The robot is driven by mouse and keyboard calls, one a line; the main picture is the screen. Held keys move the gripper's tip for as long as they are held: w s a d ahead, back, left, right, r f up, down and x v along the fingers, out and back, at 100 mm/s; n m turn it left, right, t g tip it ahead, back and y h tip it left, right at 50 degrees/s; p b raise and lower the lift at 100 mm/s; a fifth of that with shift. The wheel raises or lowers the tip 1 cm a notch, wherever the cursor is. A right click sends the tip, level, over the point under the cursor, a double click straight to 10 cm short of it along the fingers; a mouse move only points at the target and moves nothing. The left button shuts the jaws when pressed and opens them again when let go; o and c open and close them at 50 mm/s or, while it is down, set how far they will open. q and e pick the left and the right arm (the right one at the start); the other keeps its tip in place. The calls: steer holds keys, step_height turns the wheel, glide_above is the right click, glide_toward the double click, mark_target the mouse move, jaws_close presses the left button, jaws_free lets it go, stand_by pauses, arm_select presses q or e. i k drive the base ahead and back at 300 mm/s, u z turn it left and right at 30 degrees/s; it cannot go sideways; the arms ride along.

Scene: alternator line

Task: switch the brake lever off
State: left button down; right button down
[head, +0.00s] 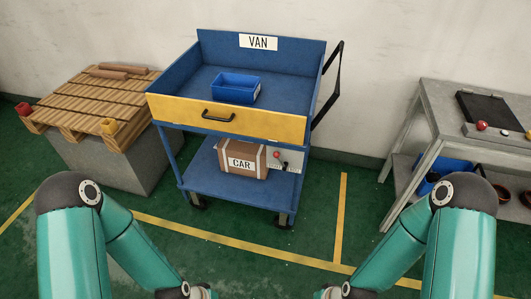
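A blue cart (207,168) with a sign reading VAN stands in the middle of the head view. On its right side, below the tray, is a pale panel (293,156) with a red round knob (277,155) and a small dark lever (286,165). This looks like the brake lever; its exact setting is too small to tell. My two arms come in from the lower left and lower right. Their wrists reach the bottom edge of the view, well in front of the cart. Both grippers are out of view below.
The cart holds a blue bin (235,88) on top and a CAR box (236,157) on its lower shelf, left of the panel. A wooden pallet (92,97) on a grey block is at left. A grey table (437,108) is at right. Green floor lies clear before the cart.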

mark_target(277, 154)
steer(key=z, duration=0.2)
steer(key=i, duration=1.1)
steer(key=z, duration=0.2)
